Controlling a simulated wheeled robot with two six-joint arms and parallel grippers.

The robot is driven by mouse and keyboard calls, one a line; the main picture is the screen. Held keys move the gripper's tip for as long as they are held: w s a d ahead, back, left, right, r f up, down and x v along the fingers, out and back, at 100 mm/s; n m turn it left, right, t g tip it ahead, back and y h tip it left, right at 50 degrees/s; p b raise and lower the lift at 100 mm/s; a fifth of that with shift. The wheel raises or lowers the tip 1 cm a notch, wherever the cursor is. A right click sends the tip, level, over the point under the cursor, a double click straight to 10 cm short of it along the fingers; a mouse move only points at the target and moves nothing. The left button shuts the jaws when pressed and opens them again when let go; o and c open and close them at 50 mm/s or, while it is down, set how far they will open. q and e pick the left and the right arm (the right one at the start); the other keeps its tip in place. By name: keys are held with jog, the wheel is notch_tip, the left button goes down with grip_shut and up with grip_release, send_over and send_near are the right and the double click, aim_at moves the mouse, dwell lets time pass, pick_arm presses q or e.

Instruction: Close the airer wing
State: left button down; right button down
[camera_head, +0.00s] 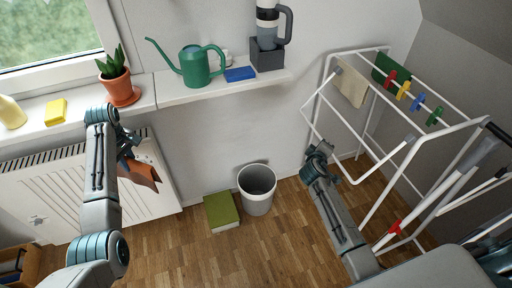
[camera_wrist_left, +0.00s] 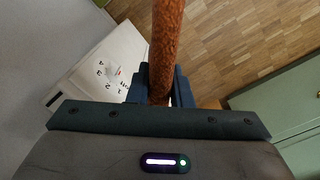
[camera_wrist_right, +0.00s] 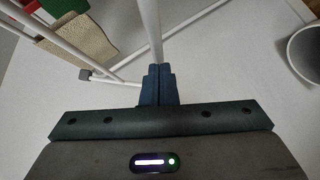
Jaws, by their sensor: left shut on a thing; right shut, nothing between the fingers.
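The white airer (camera_head: 388,48) stands at the right against the wall. Its wing (camera_head: 383,161), a thin white tube frame, juts out to the left from its side. My right gripper (camera_head: 319,152) is shut and empty close to the wing's outer tube; I cannot tell whether they touch. In the right wrist view, a white tube (camera_wrist_right: 149,25) runs just beyond the shut fingertips (camera_wrist_right: 156,72). My left gripper (camera_head: 128,145) is shut on a rough orange-brown thing (camera_head: 144,174) in front of the radiator. That thing also shows in the left wrist view (camera_wrist_left: 166,45).
A beige cloth (camera_head: 352,86), a green cloth (camera_head: 388,70) and coloured pegs hang on the airer. A grey bin (camera_head: 257,204) and a green-topped box (camera_head: 221,211) stand on the wooden floor. The shelf holds a watering can (camera_head: 195,67) and a coffee maker.

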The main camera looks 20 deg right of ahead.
jog(key=d+f+n+t+h+b, duration=0.2)
jog(key=d+f+b, duration=0.2)
jog(key=d+b, duration=0.3)
jog(key=d+f+n+t+h+b, duration=0.2)
jog(key=d+b, duration=0.6)
jog(key=b, duration=0.7)
notch_tip(320, 180, down, 2)
jog(key=shift+w+n+b, duration=0.3)
jog(key=shift+n, duration=0.5)
jog(key=shift+d+r+h, duration=0.1)
jog(key=shift+d+h, duration=0.05)
jog(key=shift+h, duration=0.25)
